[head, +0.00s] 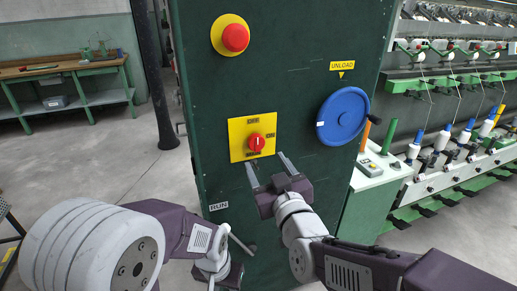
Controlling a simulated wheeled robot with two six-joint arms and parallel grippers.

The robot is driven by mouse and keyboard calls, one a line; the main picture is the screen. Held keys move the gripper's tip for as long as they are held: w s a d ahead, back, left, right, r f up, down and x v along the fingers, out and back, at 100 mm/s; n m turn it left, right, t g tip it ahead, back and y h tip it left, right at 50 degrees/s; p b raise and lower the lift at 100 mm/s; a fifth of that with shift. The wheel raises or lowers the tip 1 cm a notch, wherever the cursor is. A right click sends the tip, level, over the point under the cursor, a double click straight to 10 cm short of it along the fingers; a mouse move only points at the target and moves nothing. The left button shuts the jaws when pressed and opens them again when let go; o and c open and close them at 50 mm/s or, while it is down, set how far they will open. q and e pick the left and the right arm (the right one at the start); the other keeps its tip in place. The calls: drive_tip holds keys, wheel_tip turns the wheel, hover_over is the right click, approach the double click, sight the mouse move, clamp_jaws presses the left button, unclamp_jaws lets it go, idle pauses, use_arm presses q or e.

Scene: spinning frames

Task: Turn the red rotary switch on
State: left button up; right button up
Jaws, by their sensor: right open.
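The red rotary switch (256,143) sits on a yellow square plate (237,129) on the dark green machine panel. The plate reads OFF at the top and ON at the right; the lettering at the bottom is hard to read. Which mark the knob points at is too small to tell. My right gripper (266,161) is open and empty, its two fingers pointing up at the panel just below and right of the knob. Contact with the panel cannot be told. My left gripper (231,277) is low at the bottom, and its fingers are not clear.
A red mushroom button (235,38) on a yellow disc is above the switch. A blue handwheel (343,117) under an UNLOAD label is to the right. A green-legged workbench (70,68) stands behind left; spinning frames are at right.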

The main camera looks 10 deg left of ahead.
sight(257, 144)
drive_tip(key=p+x, duration=0.1)
drive_tip(key=x, duration=0.7)
drive_tip(key=shift+w, duration=0.55)
drive_tip(key=shift+a, duration=0.1)
drive_tip(key=c, duration=1.4)
drive_tip(key=shift+f+m+b, duration=0.15)
drive_tip(key=shift+m+b, duration=1.4)
drive_tip(key=shift+m, duration=0.55)
drive_tip(key=m+b, duration=0.4)
drive_tip(key=m, duration=0.1)
drive_tip(key=shift+g, duration=0.4)
drive_tip(key=m+b, duration=0.3)
drive_tip(key=m, duration=0.1)
drive_tip(key=shift+m+g+y+b, duration=0.3)
drive_tip(key=shift+m+b, duration=0.85)
drive_tip(key=shift+m, duration=0.85)
drive_tip(key=shift+r, duration=0.25)
